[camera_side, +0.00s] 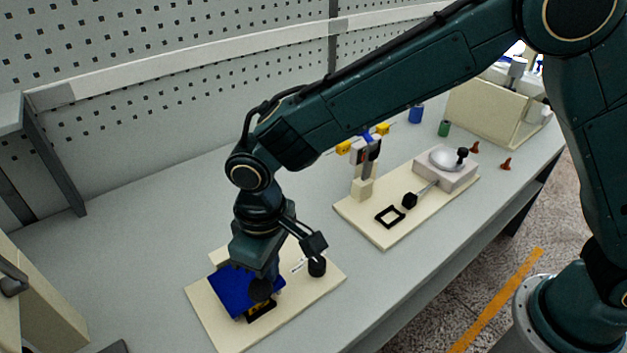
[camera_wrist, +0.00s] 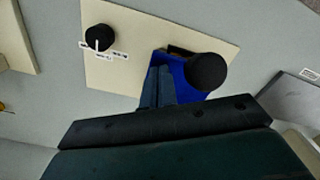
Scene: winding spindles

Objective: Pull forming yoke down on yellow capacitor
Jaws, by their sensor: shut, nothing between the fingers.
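A blue plate, which looks like the forming yoke (camera_side: 232,292), lies over the near cream board in the side view. The blue plate also shows in the wrist view (camera_wrist: 187,88). A black ball knob (camera_wrist: 207,71) sits at its right there, and it also shows in the side view (camera_side: 260,290). A small black and yellow part (camera_side: 262,311) shows under the plate's front edge; I cannot tell whether it is the yellow capacitor. My gripper (camera_side: 268,272) is shut and empty, low over the plate. In the wrist view its fingers (camera_wrist: 158,88) are together, left of the ball knob.
The cream board (camera_side: 205,318) also carries a black dial (camera_side: 317,266) near its right side. A second cream board (camera_side: 375,232) behind holds a stand with yellow pieces (camera_side: 343,147), a black frame (camera_side: 389,216) and a lever.

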